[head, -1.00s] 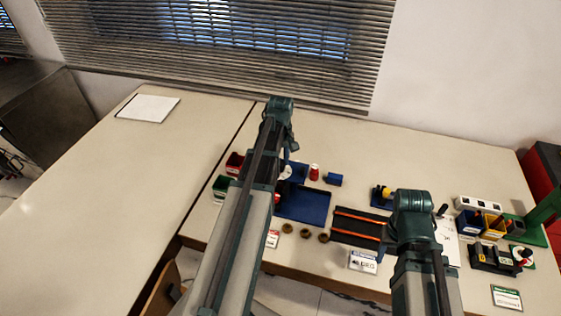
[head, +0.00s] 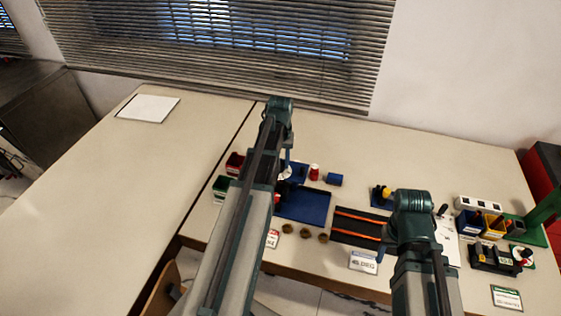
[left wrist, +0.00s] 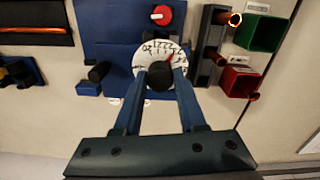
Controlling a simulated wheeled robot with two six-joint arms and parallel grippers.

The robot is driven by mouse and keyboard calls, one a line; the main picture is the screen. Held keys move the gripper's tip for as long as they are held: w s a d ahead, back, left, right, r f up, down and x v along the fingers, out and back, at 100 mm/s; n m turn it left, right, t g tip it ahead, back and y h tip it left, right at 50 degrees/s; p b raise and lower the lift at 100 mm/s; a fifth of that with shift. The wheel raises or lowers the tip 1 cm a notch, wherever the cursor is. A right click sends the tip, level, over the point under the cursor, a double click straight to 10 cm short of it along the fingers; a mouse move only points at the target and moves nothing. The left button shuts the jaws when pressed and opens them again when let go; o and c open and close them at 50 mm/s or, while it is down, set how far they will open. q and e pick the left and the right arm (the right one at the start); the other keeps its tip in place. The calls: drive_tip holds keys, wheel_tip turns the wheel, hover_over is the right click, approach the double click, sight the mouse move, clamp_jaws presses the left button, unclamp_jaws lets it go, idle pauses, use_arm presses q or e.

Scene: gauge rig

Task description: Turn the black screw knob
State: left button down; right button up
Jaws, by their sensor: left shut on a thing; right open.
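The black screw knob (left wrist: 160,76) sits at the lower middle of a white numbered dial (left wrist: 148,54) in the left wrist view. A small red pointer mark shows beside it on the dial. My left gripper (left wrist: 157,78) has its two blue fingers on either side of the knob and is shut on it. In the head view my left gripper (head: 287,165) reaches down at the dial, and my arm partly hides the knob. My right gripper (head: 381,252) is mostly hidden under its arm, low over the right part of the table; it is open.
A blue tray (head: 305,208) lies beside the dial, with a red knob (head: 314,171) and a blue block (head: 334,179) behind it. Red (head: 235,163) and green (head: 221,186) bins stand left. Brown rings lie in front. The left table is mostly clear.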

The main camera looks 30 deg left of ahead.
sight(281, 163)
idle(0.4)
use_arm(q)
drive_tip(key=shift+c, duration=2.4)
unclamp_jaws()
drive_tip(key=shift+r, duration=0.1)
wheel_tip(281, 163, up, 14)
drive_tip(key=p, duration=1.4)
drive_tip(key=shift+f, duration=0.2)
drive_tip(key=shift+d, duration=0.1)
